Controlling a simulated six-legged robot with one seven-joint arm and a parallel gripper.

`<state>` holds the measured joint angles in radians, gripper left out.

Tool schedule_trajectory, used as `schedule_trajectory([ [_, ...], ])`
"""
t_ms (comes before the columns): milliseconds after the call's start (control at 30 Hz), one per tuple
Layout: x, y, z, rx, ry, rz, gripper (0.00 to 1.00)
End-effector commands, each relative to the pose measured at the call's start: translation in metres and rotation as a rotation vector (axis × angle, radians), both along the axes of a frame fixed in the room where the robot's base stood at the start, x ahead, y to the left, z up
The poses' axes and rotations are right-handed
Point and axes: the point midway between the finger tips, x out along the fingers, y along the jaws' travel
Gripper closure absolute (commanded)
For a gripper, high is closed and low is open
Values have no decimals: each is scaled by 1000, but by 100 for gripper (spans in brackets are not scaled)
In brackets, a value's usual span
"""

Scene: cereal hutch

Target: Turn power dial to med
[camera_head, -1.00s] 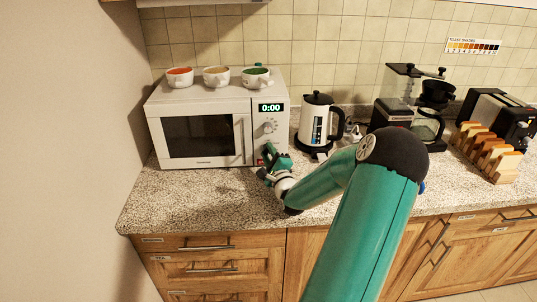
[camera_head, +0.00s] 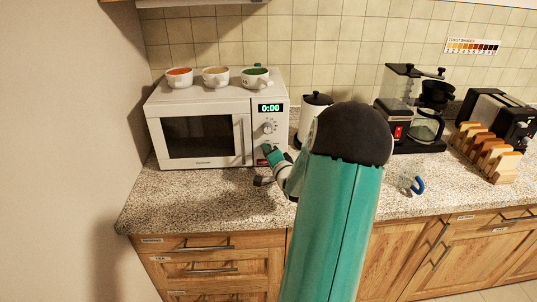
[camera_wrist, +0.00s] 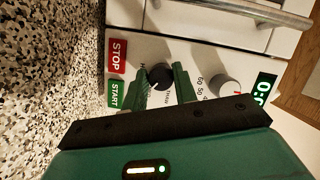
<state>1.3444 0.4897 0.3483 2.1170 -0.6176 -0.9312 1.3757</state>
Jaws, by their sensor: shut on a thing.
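A white microwave (camera_head: 200,97) stands on the counter at the left, its display reading 0:00. In the wrist view, the lower dial (camera_wrist: 160,78), dark and with small lettering around it, sits on the panel between the fingers of my gripper (camera_wrist: 160,70). My gripper is shut on this dial, one green finger on each side. The dial's pointer and most of its lettering are hard to read. In the head view, my gripper (camera_head: 267,150) is at the lower panel and hides this dial. The upper, numbered dial (camera_wrist: 229,90) is free.
A red STOP button (camera_wrist: 117,56) and a green START button (camera_wrist: 115,94) lie close beside the dial. The door handle (camera_head: 248,138) is to the left of the panel. Several mugs stand on the microwave. A kettle (camera_head: 311,119) is close on the right, partly behind my arm.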

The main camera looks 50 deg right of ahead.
Motion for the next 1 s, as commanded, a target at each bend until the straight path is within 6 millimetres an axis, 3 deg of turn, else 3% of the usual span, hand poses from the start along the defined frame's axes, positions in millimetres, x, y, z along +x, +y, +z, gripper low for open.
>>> schedule_trajectory([
  [700,-1,-1,1,-56,62,-2,95],
  [733,-1,-1,1,-56,62,-2,66],
  [800,-1,-1,0,-55,62,-2,52],
  [1000,0,0,0,-55,62,-1,50],
])
